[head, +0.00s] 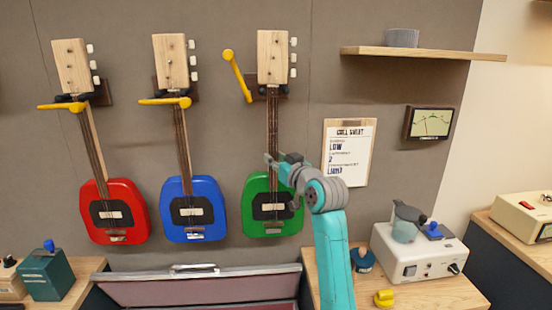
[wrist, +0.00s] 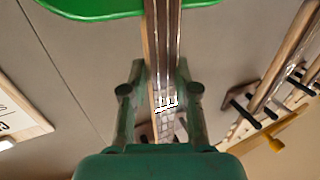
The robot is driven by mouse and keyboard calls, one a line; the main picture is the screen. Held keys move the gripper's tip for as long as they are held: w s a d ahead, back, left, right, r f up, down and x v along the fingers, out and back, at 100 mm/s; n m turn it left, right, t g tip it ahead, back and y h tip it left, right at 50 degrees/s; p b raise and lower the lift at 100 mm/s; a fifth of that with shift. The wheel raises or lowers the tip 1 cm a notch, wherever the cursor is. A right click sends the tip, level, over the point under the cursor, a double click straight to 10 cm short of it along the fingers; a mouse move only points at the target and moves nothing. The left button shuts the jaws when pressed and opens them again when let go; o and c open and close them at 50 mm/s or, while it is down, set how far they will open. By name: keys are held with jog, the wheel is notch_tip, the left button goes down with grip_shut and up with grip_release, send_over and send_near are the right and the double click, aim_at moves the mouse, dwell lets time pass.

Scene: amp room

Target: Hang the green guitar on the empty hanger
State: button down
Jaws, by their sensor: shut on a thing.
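The green guitar (head: 258,212) is upright against the grey wall, right of the blue guitar. Its wooden headstock (head: 272,57) is at the hanger (head: 257,92), whose yellow bar (head: 237,76) is tilted up to the left, off the neck. Whether the hanger bears the guitar cannot be told. My gripper (head: 272,160) is shut on the green guitar's neck, just above the body. In the wrist view the neck (wrist: 164,45) runs between my gripper's fingers (wrist: 160,95), with the green body (wrist: 95,8) at the top edge.
The red guitar (head: 122,195) and blue guitar (head: 205,187) hang to the left, yellow bars level across their necks. A shelf (head: 425,53), a paper sheet (head: 346,150) and a meter (head: 431,123) are on the wall to the right. An open case (head: 200,289) lies below; a bench (head: 430,294) stands right.

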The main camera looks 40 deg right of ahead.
jog(key=shift+r, duration=0.15)
jog(key=c, duration=0.9)
grip_release()
jog(key=shift+s, duration=0.1)
jog(key=shift+o, duration=0.6)
jog(key=shift+f, duration=0.3)
jog(key=s+a, duration=0.2)
jog(key=s, duration=0.9)
jog(key=shift+s+a+r, duration=0.2)
jog(key=shift+s, duration=0.15)
